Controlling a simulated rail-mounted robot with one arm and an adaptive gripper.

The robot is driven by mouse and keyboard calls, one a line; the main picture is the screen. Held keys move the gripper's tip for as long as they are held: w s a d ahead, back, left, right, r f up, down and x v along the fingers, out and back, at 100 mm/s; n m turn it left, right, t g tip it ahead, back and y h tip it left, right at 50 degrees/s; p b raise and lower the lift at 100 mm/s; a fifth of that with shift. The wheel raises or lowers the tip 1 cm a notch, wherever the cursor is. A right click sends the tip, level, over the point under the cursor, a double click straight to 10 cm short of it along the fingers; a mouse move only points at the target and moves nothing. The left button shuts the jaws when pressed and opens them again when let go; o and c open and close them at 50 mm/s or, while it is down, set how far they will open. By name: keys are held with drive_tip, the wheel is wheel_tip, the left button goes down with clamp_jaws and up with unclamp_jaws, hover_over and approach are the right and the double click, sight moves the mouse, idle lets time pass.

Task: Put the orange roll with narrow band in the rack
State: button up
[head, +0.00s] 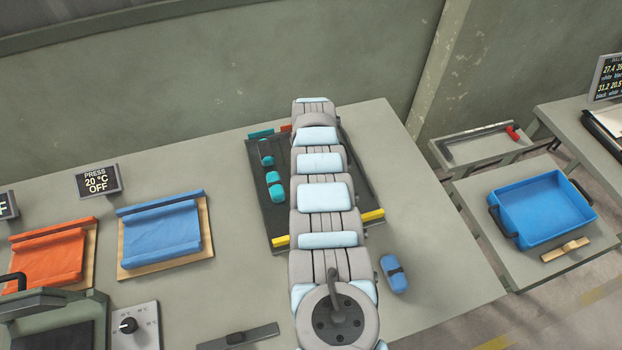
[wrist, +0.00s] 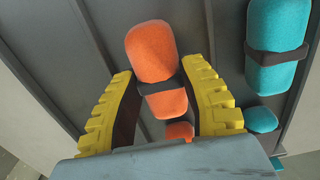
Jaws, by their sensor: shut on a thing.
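In the wrist view, the yellow fingers of my gripper (wrist: 160,82) are shut on an orange roll (wrist: 152,50) with a narrow dark band around it. The roll is over or in a grey lane of the rack (wrist: 222,45); I cannot tell whether it touches the floor. Another orange piece (wrist: 180,132) shows just beyond its lower end. In the head view, my arm hides the gripper, the orange roll and the middle of the dark rack (head: 258,205).
Teal rolls (head: 274,185) lie in the rack's left lane, and also show in the wrist view (wrist: 278,45). A blue roll (head: 395,273) lies on the table right of the rack. A blue bin (head: 545,208) stands farther right. Folded orange (head: 50,257) and blue (head: 160,235) cloths lie left.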

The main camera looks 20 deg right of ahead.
drive_tip(key=shift+f, duration=0.1)
drive_tip(key=shift+f, duration=0.1)
drive_tip(key=o, duration=1.1)
drive_tip(key=shift+o, duration=0.2)
wheel_tip(320, 180, up, 4)
drive_tip(key=p, duration=0.3)
drive_tip(key=shift+f, duration=0.2)
drive_tip(key=shift+w+r+p, duration=0.1)
drive_tip(key=shift+r+p, duration=0.55)
drive_tip(key=shift+r, duration=0.6)
wheel_tip(320, 180, up, 6)
